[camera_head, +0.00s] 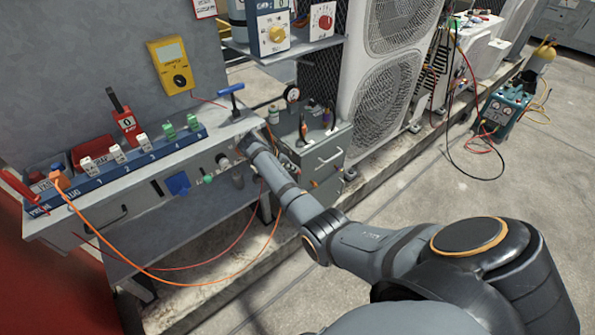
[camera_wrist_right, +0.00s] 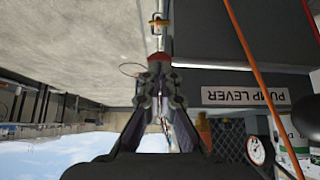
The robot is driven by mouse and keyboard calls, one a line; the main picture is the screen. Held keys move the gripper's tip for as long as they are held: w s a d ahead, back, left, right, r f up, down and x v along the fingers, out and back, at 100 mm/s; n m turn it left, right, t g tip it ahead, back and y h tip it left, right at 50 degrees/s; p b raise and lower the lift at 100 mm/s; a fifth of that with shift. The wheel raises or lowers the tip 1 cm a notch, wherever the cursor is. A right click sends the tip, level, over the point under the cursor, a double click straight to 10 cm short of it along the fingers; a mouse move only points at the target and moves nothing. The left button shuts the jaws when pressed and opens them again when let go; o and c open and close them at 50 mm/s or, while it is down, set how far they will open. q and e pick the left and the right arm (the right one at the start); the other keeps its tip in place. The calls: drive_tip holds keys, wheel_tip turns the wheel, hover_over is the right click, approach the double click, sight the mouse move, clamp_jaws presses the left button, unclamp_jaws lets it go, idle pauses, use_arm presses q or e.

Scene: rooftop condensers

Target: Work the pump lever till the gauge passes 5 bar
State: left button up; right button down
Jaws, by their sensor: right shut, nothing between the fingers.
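My right gripper (camera_wrist_right: 158,75) is shut and empty in the wrist view, which is upside down. A red tip (camera_wrist_right: 158,57) on a pale rod sits right at its fingertips; it looks like the lever's end, and I cannot tell whether they touch. A "PUMP LEVER" label (camera_wrist_right: 245,96) is on the dark bench face beside the gripper. In the head view my right gripper (camera_head: 249,140) is at the bench's right front edge. The round white gauge (camera_head: 292,94) stands behind it and also shows in the wrist view (camera_wrist_right: 260,150); its reading is too small to tell. My left gripper is out of view.
A blue T-handle (camera_head: 231,89) stands on the bench's right end. A blue strip (camera_head: 130,163) with switches lies along the bench (camera_head: 60,228). Orange and red cables hang across its front. A grey cabinet (camera_head: 322,160) is close on the right. Open floor lies further right.

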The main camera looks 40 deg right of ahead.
wheel_tip(320, 180, down, 4)
drive_tip(key=b, duration=0.3)
drive_tip(key=shift+f, duration=0.25)
drive_tip(key=a, duration=0.1)
drive_tip(key=a+r+p, duration=0.1)
drive_tip(key=a, duration=0.1)
drive_tip(key=shift+s, duration=0.15)
drive_tip(key=shift+r, duration=0.1)
